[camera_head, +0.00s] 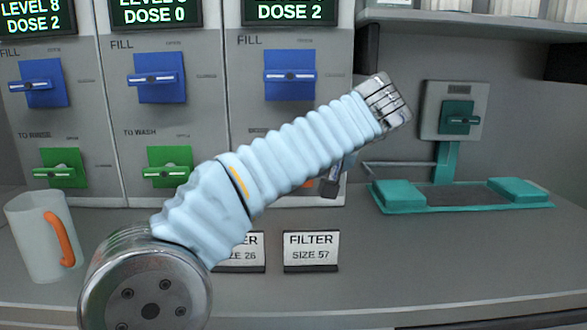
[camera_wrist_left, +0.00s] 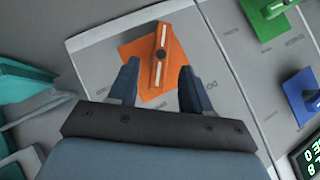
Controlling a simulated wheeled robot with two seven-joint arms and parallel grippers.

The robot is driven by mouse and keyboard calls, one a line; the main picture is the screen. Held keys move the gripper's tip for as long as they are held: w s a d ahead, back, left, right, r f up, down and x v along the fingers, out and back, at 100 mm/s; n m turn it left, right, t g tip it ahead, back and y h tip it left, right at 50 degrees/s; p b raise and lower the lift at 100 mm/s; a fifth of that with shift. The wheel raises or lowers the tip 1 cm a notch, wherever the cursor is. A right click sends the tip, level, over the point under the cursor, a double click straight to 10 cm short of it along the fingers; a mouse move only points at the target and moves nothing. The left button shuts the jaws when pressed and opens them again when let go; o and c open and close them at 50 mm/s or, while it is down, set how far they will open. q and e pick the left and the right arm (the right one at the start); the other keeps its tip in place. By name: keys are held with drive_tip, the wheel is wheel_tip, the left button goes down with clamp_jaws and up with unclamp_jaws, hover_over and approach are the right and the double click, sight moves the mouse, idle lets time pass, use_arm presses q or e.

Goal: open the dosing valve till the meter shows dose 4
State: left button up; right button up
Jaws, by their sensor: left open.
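An orange valve with a bar handle (camera_wrist_left: 162,45) on an orange square plate (camera_wrist_left: 137,50) fills the middle of the left wrist view. My left gripper (camera_wrist_left: 158,72) is open, with one dark finger on each side of the handle's near end; neither finger visibly touches it. In the head view my left arm hides most of this valve and gripper; one dark finger (camera_head: 331,187) shows below the arm. The right panel's meter (camera_head: 290,12) reads DOSE 2; its upper line is cut off. The middle meter (camera_head: 155,14) reads DOSE 0 and the left meter (camera_head: 38,15) DOSE 2.
Blue FILL valves (camera_head: 290,74) and green valves (camera_head: 168,167) sit on the panels. A white mug with an orange handle (camera_head: 40,237) stands left. Filter signs (camera_head: 311,251) stand on the counter (camera_head: 420,260). A teal tray (camera_head: 462,208) and wall valve (camera_head: 459,117) are right.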

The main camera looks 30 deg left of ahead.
use_arm(q)
drive_tip(key=v, duration=0.7)
drive_tip(key=shift+p, duration=0.4)
drive_tip(key=shift+d, duration=0.15)
idle(0.6)
